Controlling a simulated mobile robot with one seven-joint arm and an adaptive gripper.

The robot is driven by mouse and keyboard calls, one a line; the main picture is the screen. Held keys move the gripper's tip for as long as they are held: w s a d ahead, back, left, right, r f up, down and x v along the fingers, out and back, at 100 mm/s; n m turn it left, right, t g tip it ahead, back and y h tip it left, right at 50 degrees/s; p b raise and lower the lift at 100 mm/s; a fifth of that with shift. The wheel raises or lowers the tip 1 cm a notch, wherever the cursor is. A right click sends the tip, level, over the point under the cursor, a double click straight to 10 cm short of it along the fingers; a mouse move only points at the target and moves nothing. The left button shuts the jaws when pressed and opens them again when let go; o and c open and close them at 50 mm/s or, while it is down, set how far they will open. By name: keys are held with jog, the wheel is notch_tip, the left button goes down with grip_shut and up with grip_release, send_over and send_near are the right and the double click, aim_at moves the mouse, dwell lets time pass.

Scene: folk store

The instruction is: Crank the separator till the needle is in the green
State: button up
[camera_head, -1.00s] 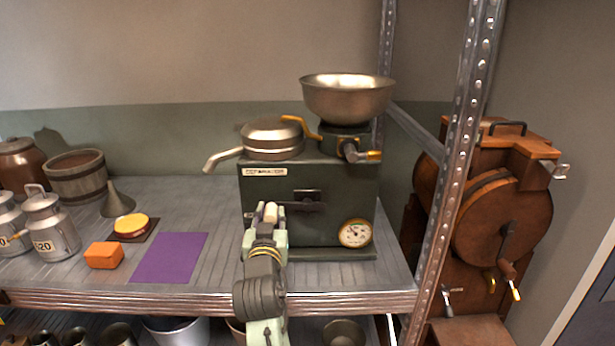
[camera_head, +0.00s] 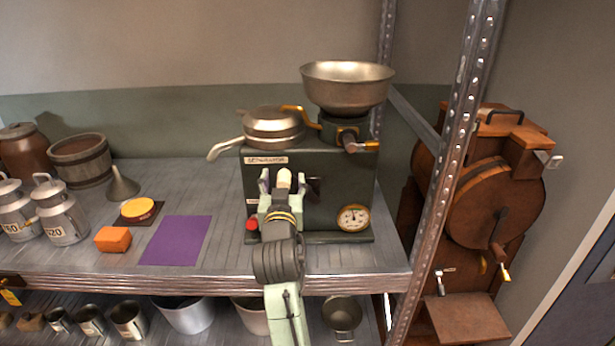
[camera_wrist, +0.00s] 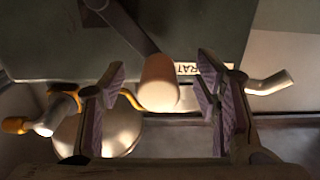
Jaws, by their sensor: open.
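The green separator (camera_head: 335,190) stands on the shelf, with a steel bowl (camera_head: 347,88) on top. Its round gauge (camera_head: 353,217) is low on the right of the front; the needle is too small to read against the colours. My gripper (camera_head: 282,186) is open in front of the separator's upper front. In the wrist view, the crank's pale knob (camera_wrist: 160,82) lies between the fingers of my gripper (camera_wrist: 163,105), with gaps visible on both sides. The dark crank arm (camera_wrist: 122,22) runs from the knob to the body. In the head view, my gripper hides most of the crank.
A red button (camera_head: 252,224) shows at the separator's lower left. A purple mat (camera_head: 176,240), orange block (camera_head: 112,239) and milk cans (camera_head: 62,215) are to the left. A metal post (camera_head: 462,140) and a brown wooden machine (camera_head: 495,210) stand to the right.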

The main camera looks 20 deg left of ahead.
dwell(0.4)
jog(key=v, duration=0.9)
dwell(0.4)
